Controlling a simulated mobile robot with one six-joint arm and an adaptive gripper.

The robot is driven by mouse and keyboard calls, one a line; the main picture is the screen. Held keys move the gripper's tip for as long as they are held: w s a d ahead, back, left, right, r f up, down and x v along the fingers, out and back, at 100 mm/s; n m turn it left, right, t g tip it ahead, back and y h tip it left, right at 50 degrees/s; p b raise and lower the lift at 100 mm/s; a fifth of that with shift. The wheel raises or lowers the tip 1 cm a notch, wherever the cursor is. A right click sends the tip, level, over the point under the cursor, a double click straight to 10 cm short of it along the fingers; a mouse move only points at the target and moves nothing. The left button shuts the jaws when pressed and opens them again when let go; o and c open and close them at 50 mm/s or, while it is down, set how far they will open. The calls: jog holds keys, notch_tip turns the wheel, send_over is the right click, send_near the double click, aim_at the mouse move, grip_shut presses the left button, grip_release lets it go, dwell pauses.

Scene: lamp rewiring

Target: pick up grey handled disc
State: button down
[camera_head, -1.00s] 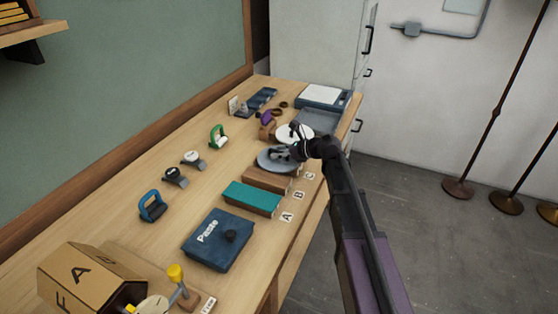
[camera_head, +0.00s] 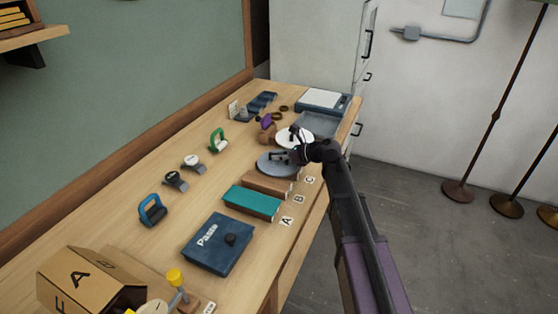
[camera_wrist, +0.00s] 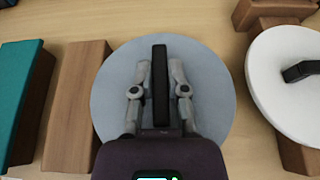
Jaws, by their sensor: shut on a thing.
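The grey disc (camera_wrist: 215,90) with a dark upright handle (camera_wrist: 160,85) fills the middle of the wrist view. My gripper (camera_wrist: 160,80) has its two fingers on either side of that handle and is shut on it. In the head view the grey disc (camera_head: 268,163) is at the right side of the workbench, with my gripper (camera_head: 284,156) over it from the right. I cannot tell whether the disc is clear of what lies under it.
A white handled disc (camera_wrist: 290,85) is close on the right in the wrist view. A brown block (camera_wrist: 75,105) and a teal block (camera_wrist: 18,95) lie to the left. A blue Paste box (camera_head: 217,243) is nearer on the bench. A grey tray (camera_head: 318,123) is beyond.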

jog(key=shift+r, duration=0.1)
notch_tip(320, 180, up, 3)
jog(key=p, duration=0.3)
jog(key=shift+r, duration=0.1)
jog(key=s+d+r+p, duration=0.1)
jog(key=s+d+p, duration=0.1)
jog(key=s, duration=1.3)
jog(key=shift+s+d+r, duration=0.3)
jog(key=shift+s, duration=0.1)
jog(key=shift+r, duration=0.1)
